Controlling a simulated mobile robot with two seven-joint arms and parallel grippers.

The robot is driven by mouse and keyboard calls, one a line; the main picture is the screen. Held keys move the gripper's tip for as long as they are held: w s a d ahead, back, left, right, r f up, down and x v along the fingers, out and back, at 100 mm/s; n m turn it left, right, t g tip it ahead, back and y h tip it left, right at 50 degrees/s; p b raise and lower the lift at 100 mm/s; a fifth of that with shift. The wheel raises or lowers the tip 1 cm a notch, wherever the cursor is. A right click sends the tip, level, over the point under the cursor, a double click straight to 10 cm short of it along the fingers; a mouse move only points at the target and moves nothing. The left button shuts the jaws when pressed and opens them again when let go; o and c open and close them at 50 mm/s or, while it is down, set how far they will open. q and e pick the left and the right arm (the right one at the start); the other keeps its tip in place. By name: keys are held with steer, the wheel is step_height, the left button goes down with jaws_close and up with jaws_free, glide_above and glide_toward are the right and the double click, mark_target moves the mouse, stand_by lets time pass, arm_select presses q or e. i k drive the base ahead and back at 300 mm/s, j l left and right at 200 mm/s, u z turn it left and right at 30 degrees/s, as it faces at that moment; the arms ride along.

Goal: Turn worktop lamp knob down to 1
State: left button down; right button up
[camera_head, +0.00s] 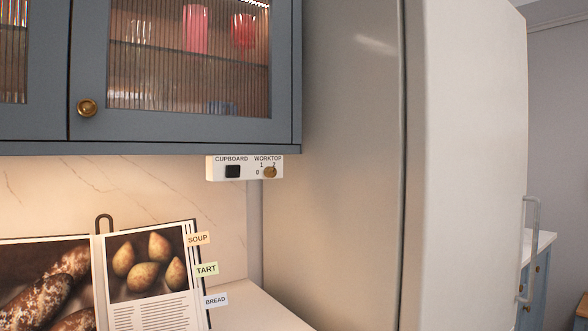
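The worktop lamp knob (270,172) is a small round brass knob on the right of a white control box (252,178) under the wall cupboard. The label WORKTOP is printed above it, with the marks 0, 1 and 2 around its left and upper sides. The knob is too small to tell which mark it points at. The wall and worktop below the cupboard look warmly lit. Neither of my grippers is in view.
A blue cupboard (180,135) with ribbed glass doors hangs above. An open cookbook (150,312) with SOUP, TART and BREAD tabs stands below on the left. A tall fridge (335,200) rises right of the box. The space directly below the box is clear.

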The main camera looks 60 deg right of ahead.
mark_target(270, 172)
steer(key=z, duration=1.65)
steer(key=k+u, duration=0.2)
steer(key=u, duration=0.15)
